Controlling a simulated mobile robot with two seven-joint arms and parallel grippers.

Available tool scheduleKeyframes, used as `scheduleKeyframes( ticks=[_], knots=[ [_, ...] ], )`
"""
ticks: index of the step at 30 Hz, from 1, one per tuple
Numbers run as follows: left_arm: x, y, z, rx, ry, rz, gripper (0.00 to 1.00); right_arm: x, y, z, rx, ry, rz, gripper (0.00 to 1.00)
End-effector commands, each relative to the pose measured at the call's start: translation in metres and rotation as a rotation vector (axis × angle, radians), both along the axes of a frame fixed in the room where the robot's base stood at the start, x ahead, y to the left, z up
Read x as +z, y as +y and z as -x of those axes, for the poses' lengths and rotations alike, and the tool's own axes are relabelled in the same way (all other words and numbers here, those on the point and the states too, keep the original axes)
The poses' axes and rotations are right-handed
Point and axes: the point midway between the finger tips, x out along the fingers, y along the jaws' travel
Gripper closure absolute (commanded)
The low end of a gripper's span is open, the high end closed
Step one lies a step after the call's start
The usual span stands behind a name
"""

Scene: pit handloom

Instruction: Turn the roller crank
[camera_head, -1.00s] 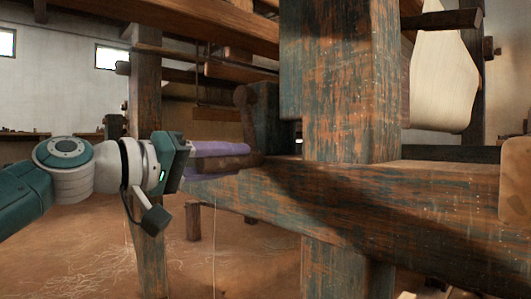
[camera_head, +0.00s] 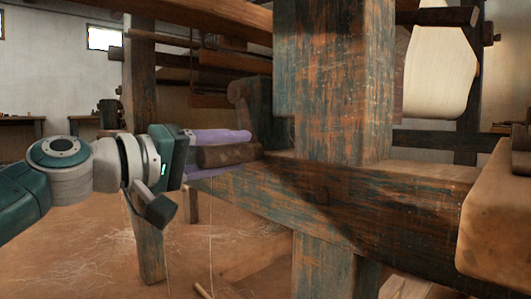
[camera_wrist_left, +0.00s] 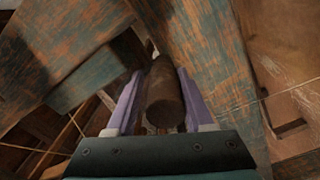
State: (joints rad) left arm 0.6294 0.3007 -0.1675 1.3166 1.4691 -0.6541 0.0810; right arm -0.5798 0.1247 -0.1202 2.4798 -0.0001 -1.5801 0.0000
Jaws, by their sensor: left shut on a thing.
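The roller crank's brown wooden handle (camera_head: 228,154) sticks out to the left from the crank arm (camera_head: 241,95), beside the loom's worn blue-brown frame. My left gripper (camera_head: 238,151) reaches in from the left and is shut on this handle, one purple finger above it and one below. In the left wrist view the handle (camera_wrist_left: 164,98) lies lengthwise between the two purple fingers (camera_wrist_left: 158,78). The handle's far end and the crank's joint with the roller are partly hidden. My right gripper is in neither view.
A thick upright post (camera_head: 345,80) stands just right of the crank, on a heavy horizontal beam (camera_head: 370,215). A second post (camera_head: 141,110) rises behind my left wrist. A pale cloth roll (camera_head: 440,70) hangs at back right. A rounded wooden piece (camera_head: 497,225) fills the right edge.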

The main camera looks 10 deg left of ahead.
Motion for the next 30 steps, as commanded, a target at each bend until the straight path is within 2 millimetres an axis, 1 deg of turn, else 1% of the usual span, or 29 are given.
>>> scheduleKeyframes(
  ticks=[1,6,13,16,20,23,27,30],
  knots=[
    [0.003,-0.001,0.000,-0.002,-0.006,0.003,0.49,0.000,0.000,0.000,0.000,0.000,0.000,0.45],
    [0.002,-0.001,0.000,-0.004,-0.002,0.002,0.30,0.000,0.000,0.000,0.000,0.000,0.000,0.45],
    [0.000,0.000,0.001,-0.004,0.002,0.000,0.30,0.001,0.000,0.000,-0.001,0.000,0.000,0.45],
    [0.000,0.005,0.006,-0.002,0.003,-0.001,0.30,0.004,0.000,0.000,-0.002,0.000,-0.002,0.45],
    [0.001,0.017,0.023,-0.001,0.003,-0.002,0.30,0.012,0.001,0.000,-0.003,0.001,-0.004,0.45],
    [0.000,0.030,0.039,-0.002,0.004,-0.003,0.30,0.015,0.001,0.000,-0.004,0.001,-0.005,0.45],
    [0.000,0.046,0.061,-0.003,0.002,-0.002,0.30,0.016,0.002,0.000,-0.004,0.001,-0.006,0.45],
    [-0.001,0.054,0.071,-0.002,0.002,-0.001,0.30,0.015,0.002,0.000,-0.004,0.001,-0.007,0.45]
  ],
)
